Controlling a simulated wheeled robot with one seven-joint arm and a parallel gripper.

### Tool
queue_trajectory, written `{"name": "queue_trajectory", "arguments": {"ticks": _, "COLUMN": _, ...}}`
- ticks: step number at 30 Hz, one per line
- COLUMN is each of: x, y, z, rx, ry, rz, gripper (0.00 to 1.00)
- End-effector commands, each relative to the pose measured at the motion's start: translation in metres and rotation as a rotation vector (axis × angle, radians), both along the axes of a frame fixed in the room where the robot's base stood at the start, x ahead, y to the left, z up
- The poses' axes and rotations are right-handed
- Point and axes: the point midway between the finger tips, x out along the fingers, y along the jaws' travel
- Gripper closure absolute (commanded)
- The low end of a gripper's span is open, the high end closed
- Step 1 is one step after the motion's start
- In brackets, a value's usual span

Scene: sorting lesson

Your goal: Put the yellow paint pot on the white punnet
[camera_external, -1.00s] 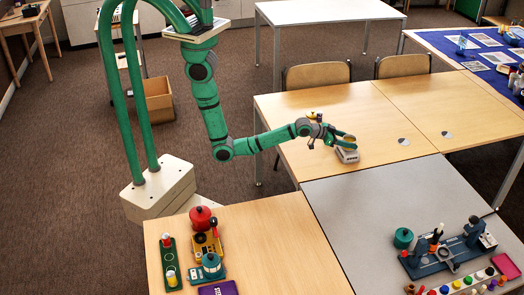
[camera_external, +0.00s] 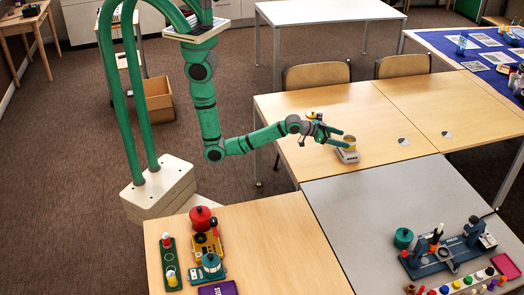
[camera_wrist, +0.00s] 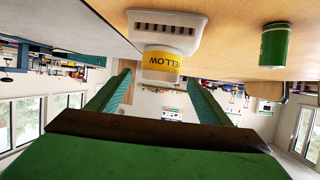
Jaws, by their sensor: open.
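The yellow paint pot (camera_external: 350,141), a white pot with a yellow band, sits on the white punnet (camera_external: 347,156) on the wooden table. My gripper (camera_external: 341,137) is open. Its two green fingers point at the pot, with a gap on each side of it in the wrist view (camera_wrist: 160,80). I cannot tell how far the fingertips reach alongside the pot.
A green pot (camera_wrist: 275,42) stands on the table on the right of the wrist view. The wooden table (camera_external: 430,105) is largely clear beyond the punnet. The grey table (camera_external: 350,205) holds a blue tool set (camera_external: 445,255). A red pot (camera_external: 201,219) stands on the front wooden table.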

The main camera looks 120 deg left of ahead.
Motion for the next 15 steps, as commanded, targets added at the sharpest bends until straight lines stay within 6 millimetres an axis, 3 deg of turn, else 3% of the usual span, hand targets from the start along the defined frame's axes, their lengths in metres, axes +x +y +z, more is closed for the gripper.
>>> {"name": "queue_trajectory", "arguments": {"ticks": 6, "x": -0.032, "y": -0.023, "z": 0.016, "rx": 0.0, "ry": 0.0, "rz": 0.0, "gripper": 0.28}}
{"name": "queue_trajectory", "arguments": {"ticks": 15, "x": -0.052, "y": -0.037, "z": 0.026, "rx": 0.0, "ry": 0.0, "rz": 0.0, "gripper": 0.28}}
